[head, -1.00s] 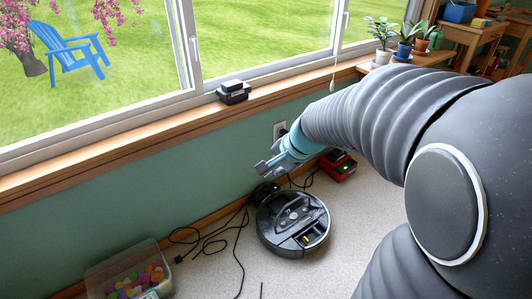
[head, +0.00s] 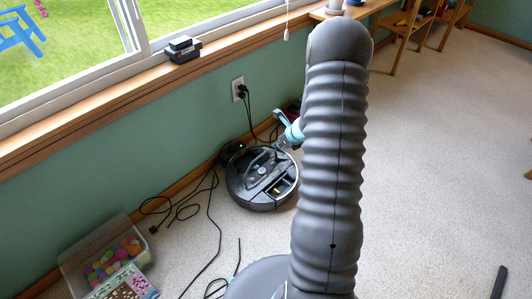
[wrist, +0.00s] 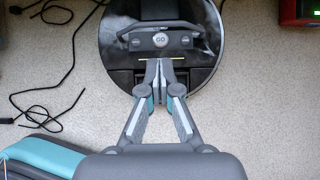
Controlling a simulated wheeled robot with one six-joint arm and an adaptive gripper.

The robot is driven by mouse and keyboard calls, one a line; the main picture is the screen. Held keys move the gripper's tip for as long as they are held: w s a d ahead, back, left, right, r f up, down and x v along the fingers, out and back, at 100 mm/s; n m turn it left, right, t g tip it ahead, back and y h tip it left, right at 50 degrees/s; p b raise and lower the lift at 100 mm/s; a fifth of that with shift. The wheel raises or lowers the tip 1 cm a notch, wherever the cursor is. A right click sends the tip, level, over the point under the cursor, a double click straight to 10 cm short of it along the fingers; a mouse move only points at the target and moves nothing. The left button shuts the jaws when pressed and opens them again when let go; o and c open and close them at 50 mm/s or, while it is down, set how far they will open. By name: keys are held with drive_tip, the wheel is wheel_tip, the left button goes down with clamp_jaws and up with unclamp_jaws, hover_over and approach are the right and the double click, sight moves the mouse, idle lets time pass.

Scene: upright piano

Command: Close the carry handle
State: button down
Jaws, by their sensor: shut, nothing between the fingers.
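A round black robot vacuum (head: 240,192) sits on the carpet by the wall; its top also shows in the wrist view (wrist: 112,45). Its dark carry handle (head: 262,158) appears raised off the top in the head view. In the wrist view the handle (wrist: 161,25) spans the vacuum's top, beyond the round button; its exact angle is hard to tell. In the head view the gripper is partly hidden behind my arm.
Black cables (head: 208,215) lie on the carpet left of the vacuum. A clear bin of colored balls (head: 105,255) stands at the lower left. A red device (wrist: 299,12) is at the wrist view's upper right. The carpet on the right is mostly open.

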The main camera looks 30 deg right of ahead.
sight(261, 156)
drive_tip(key=b+x, duration=0.1)
drive_tip(key=x, duration=1.3)
drive_tip(key=shift+w+d+r, duration=0.1)
drive_tip(key=shift+w+a, duration=0.2)
drive_tip(key=shift+w, duration=0.05)
